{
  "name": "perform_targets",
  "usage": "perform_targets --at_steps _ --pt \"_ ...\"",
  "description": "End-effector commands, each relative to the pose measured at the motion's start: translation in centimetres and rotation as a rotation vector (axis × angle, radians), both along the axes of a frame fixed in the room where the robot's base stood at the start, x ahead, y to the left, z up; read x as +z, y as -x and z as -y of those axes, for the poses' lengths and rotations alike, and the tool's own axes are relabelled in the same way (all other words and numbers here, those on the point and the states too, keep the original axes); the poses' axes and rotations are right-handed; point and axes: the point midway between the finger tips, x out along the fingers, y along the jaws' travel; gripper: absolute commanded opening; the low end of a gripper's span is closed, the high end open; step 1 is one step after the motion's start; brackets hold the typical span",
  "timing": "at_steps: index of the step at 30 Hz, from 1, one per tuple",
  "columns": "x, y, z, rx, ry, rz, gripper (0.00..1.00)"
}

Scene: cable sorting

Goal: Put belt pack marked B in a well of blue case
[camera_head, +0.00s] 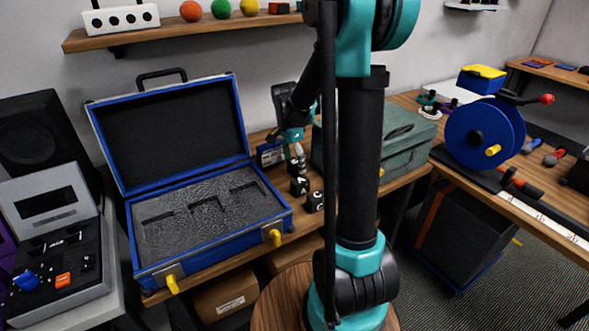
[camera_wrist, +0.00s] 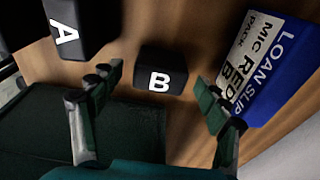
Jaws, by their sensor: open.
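Belt pack B (camera_wrist: 158,68) is a small black block with a white B, standing on the wooden bench in the wrist view. My gripper (camera_wrist: 157,84) is open, with one finger on each side of pack B and a gap to each; it holds nothing. In the head view my gripper (camera_head: 297,148) is low over the bench behind packs A (camera_head: 300,187) and C (camera_head: 315,202); pack B is hard to make out there. The blue case (camera_head: 283,221) stands open to the left. Its grey foam shows three wells (camera_head: 207,209), all looking empty.
Pack A is close to the left finger in the wrist view. A blue holder with a loan slip (camera_wrist: 262,70) is right of pack B. A green case (camera_head: 405,140) stands right of my gripper. A shelf (camera_head: 190,33) hangs above the blue case's raised lid.

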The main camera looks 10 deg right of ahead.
Motion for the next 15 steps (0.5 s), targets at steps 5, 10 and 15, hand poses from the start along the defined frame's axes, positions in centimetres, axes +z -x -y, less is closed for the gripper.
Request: perform_targets --at_steps 5,10,15 --pt "-0.79 0.0 0.09 0.0 0.0 0.0 0.76" --pt "-0.76 0.0 0.09 0.0 0.0 0.0 0.75" --pt "-0.75 -0.01 0.08 0.0 0.0 0.0 0.54"
